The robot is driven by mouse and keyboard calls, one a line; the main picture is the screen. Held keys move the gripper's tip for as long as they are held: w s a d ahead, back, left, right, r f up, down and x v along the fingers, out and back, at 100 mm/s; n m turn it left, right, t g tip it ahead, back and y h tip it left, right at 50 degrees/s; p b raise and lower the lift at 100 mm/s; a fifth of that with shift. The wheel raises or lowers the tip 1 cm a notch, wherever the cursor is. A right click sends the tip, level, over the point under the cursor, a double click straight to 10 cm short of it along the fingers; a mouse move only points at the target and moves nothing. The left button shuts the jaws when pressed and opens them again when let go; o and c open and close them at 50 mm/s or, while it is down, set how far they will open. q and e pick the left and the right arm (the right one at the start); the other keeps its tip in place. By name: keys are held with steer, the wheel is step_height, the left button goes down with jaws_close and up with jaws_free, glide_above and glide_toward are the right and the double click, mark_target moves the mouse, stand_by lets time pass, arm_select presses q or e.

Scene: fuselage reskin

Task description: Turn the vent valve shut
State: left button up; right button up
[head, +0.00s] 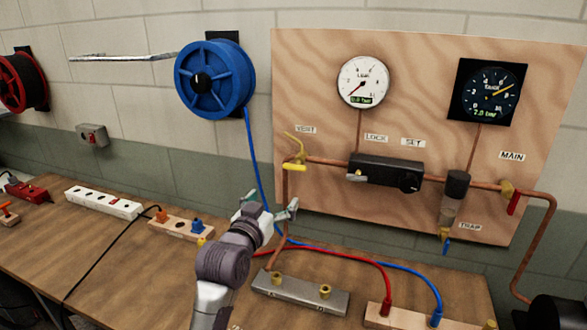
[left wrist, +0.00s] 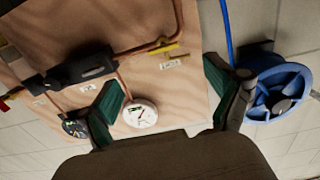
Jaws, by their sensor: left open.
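The vent valve (head: 295,166) is at the left end of the copper pipe on the plywood panel, below the VENT label (head: 305,129). The yellow lever also shows in the left wrist view (left wrist: 164,48), ahead of my fingers. My left gripper (head: 268,208) is open and empty, below and a little left of the valve, apart from it. Its two green-padded fingers are spread in the left wrist view (left wrist: 163,88). My right gripper is not in view.
The plywood panel (head: 420,60) carries a white gauge (head: 362,82), a dark gauge (head: 490,92), a black lock unit (head: 385,172) and a red main lever (head: 513,203). A blue hose reel (head: 214,79) hangs left. Blue and red hoses run near my gripper. A metal manifold (head: 300,292) sits on the bench.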

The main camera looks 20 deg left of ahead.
mark_target(294, 168)
arm_select(q)
steer(key=w+p, duration=0.1)
steer(key=w, duration=0.3)
steer(key=w+p, duration=0.1)
steer(key=w, duration=0.4)
steer(key=w+r+p, duration=0.1)
steer(key=w, duration=0.4)
steer(key=shift+w+d+r, duration=0.1)
steer(key=shift+d, duration=0.1)
steer(key=c, duration=1.1)
steer(key=shift+c, duration=0.2)
